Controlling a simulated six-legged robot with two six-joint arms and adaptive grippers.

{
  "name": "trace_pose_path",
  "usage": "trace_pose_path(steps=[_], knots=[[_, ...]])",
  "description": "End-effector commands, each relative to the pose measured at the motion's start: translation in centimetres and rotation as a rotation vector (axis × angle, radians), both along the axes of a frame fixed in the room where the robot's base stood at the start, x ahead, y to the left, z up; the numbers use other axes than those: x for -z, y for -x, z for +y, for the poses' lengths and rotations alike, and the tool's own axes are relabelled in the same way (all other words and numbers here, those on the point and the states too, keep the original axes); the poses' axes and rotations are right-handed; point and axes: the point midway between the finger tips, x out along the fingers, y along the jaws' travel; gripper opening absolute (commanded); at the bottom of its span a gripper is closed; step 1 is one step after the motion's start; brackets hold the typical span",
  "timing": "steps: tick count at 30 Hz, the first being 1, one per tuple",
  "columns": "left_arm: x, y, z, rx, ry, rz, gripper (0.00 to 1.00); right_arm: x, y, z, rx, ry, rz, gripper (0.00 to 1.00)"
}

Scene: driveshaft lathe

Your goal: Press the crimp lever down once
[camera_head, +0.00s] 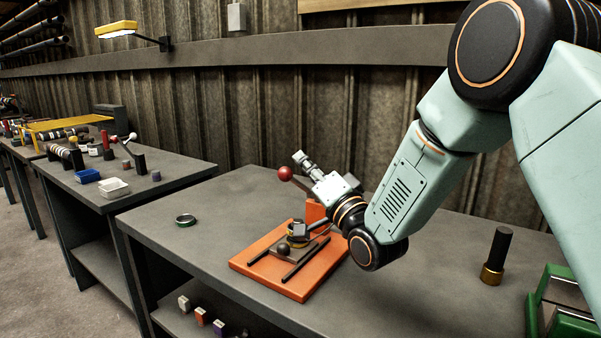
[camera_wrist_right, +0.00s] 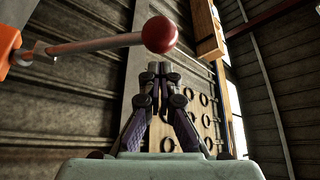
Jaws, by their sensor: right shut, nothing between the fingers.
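The crimp lever ends in a red ball (camera_head: 286,173) and belongs to the orange crimp press (camera_head: 268,267) on the grey bench. My right gripper (camera_head: 301,158) is shut and empty, its fingertips close beside the ball in the head view. In the right wrist view the red ball (camera_wrist_right: 159,34) sits on a metal rod that runs left to an orange bracket (camera_wrist_right: 9,48). There the shut fingertips of my right gripper (camera_wrist_right: 159,70) are just below the ball, with a small gap in the picture. My left gripper is not in view.
A green-and-black ring (camera_head: 186,220) lies on the bench left of the press. A black post with a brass base (camera_head: 491,274) stands to the right, near a green fixture (camera_head: 566,312). The corrugated wall is behind. Bench around the press is mostly clear.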

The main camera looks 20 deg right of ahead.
Motion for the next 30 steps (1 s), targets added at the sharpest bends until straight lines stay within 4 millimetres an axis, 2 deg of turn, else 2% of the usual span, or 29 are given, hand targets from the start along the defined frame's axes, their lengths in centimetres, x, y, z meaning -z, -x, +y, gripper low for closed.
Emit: trace_pose_path(steps=[6, 20, 30], knots=[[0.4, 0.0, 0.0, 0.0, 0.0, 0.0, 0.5, 0.9, 0.5, 1.1, 0.0, 0.001, -0.002, 0.0], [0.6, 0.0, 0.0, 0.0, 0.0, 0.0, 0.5, 1.2, 0.6, 1.2, 0.001, 0.007, -0.009, 0.0], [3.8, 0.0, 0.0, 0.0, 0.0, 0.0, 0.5, 3.8, 1.6, 2.5, 0.0, 0.132, -0.105, 0.0]])
